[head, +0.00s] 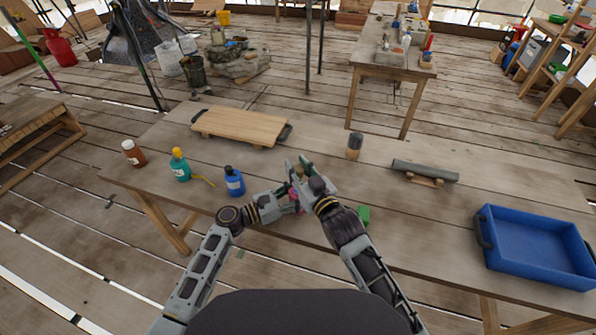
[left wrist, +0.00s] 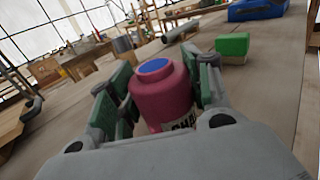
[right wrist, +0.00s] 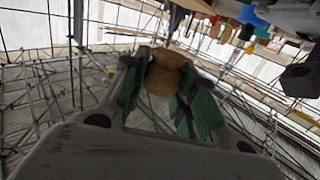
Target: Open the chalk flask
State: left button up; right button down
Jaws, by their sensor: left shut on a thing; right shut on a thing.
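The crimson flask (left wrist: 162,98), with part of a label reading "CH", stands between the green pads of my left gripper (left wrist: 158,92), which is shut on it. Its top shows a blue disc and no stopper in it. In the head view only a little pink of the flask (head: 296,194) shows between my grippers. My right gripper (right wrist: 168,85) is shut on a tan, cork-like stopper (right wrist: 168,72). In the head view my right gripper (head: 303,170) is just above and beside the flask, with the stopper apart from the flask's mouth as far as I can see.
A blue bottle (head: 234,181), a teal bottle (head: 180,168) and a brown bottle (head: 132,153) stand left on the table. A green block (head: 363,215) lies right of my grippers. A board (head: 240,126), a dark jar (head: 354,146), a grey roll (head: 425,169) and a blue tray (head: 535,235) lie around.

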pick_arm(q)
jog(key=o, duration=1.5)
jog(key=shift+v, duration=6.05)
jog(key=shift+f, duration=0.1)
